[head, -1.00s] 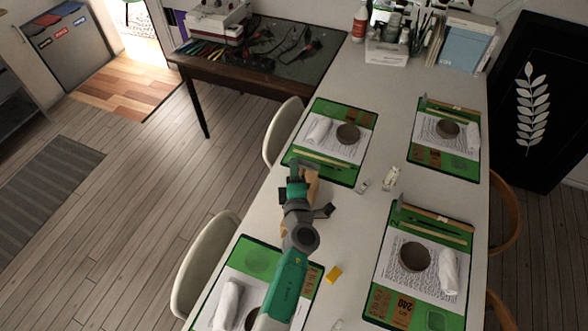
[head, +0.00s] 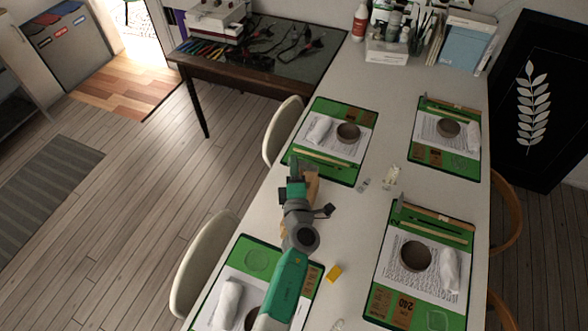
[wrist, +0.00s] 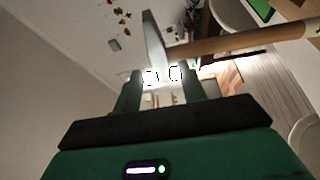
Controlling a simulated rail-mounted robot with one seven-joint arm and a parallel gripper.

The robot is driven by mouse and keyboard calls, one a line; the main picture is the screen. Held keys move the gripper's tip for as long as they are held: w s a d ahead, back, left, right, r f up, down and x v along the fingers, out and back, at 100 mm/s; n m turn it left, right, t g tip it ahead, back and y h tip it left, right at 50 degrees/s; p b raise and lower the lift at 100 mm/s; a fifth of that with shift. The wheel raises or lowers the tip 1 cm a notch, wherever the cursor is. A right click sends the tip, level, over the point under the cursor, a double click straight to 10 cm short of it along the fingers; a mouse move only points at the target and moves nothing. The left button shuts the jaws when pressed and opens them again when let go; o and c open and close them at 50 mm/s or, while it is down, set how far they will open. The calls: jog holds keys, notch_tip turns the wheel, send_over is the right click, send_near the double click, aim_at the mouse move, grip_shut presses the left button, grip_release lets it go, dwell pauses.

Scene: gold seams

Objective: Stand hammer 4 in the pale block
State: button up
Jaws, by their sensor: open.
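My gripper (head: 297,168) is over the near end of the back left mat in the head view, and open. In the wrist view its two fingers (wrist: 160,82) stand apart. A hammer with a grey metal head (wrist: 153,38) and a light wooden handle (wrist: 240,43) lies across the view just beyond the fingertips. The lower end of its head shows between them; I cannot tell whether they touch. No number is readable on it. A tan wooden piece (head: 313,185) shows beside my gripper in the head view, partly covered; I cannot tell whether it is the pale block.
Green mats with papers, brown bowls and white rolled cloths lie on the table (head: 345,225). The back right mat (head: 447,165) and front right mat (head: 380,300) have wooden pieces along their far edges.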

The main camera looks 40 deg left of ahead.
dwell(0.4)
jog(key=p+v, duration=0.5)
jog(key=v, duration=0.4)
jog(key=shift+r, duration=0.1)
dwell(0.3)
notch_tip(320, 180, up, 6)
jog(key=p, duration=0.6)
